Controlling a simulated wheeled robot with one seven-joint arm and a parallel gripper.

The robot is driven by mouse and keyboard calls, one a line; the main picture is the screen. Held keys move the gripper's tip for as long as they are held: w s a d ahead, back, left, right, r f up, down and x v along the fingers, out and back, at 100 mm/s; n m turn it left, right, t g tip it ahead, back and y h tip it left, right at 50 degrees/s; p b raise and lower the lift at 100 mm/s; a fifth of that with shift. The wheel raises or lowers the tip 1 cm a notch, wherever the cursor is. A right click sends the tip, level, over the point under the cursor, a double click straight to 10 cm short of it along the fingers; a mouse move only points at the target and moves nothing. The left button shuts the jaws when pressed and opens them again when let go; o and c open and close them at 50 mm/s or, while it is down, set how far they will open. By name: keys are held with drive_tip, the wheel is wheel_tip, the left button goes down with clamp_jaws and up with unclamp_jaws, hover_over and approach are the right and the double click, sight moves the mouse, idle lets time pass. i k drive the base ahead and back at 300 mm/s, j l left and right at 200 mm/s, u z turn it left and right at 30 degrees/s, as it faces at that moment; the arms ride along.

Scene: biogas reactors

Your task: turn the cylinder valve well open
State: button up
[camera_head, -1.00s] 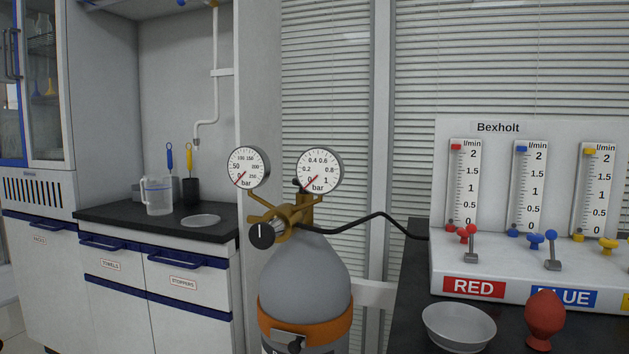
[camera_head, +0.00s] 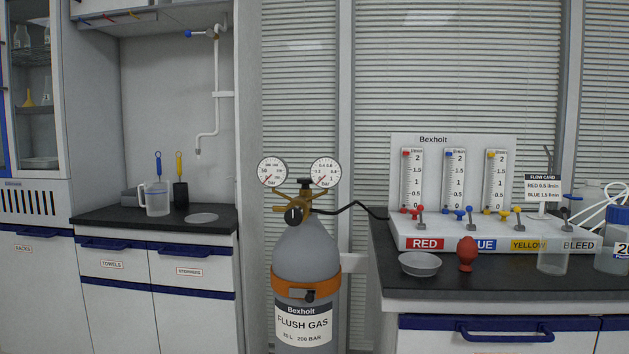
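The grey gas cylinder (camera_head: 307,250) stands upright, held by an orange band (camera_head: 305,285), with a "FLUSH GAS" label (camera_head: 303,322). Brass fittings (camera_head: 306,202) sit on its neck. A black knob (camera_head: 293,215) faces me at the front, and a smaller black top piece (camera_head: 305,183) sits above the brass. I cannot tell from the picture how far either is turned. The left gauge (camera_head: 272,171) and right gauge (camera_head: 325,172) both have red needles pointing to the lower left, near zero. My gripper is not in view.
A black hose (camera_head: 350,206) runs right to the Bexholt flow panel (camera_head: 470,150) on a dark bench (camera_head: 400,283). A grey bowl (camera_head: 420,264) and a red bulb (camera_head: 467,254) stand at its front. A cabinet with a dark counter (camera_head: 110,217) stands left. No obstacle shows before the cylinder.

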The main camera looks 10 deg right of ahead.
sight(305, 182)
drive_tip(key=k+j+z, duration=0.1)
drive_tip(key=i+j, duration=0.1)
drive_tip(key=i, duration=0.35)
drive_tip(key=i+j+z, duration=0.1)
drive_tip(key=z, duration=0.25)
drive_tip(key=i+j+z, duration=0.1)
drive_tip(key=z, duration=0.25)
drive_tip(key=i+j+z, duration=0.1)
drive_tip(key=j, duration=0.35)
drive_tip(key=i+j+z, duration=0.15)
drive_tip(key=j, duration=0.3)
drive_tip(key=i+j+z, duration=0.1)
drive_tip(key=j, duration=0.35)
drive_tip(key=i+j+z, duration=0.1)
drive_tip(key=j, duration=0.4)
drive_tip(key=i+j+z, duration=0.1)
drive_tip(key=j, duration=0.4)
drive_tip(key=i, duration=0.05)
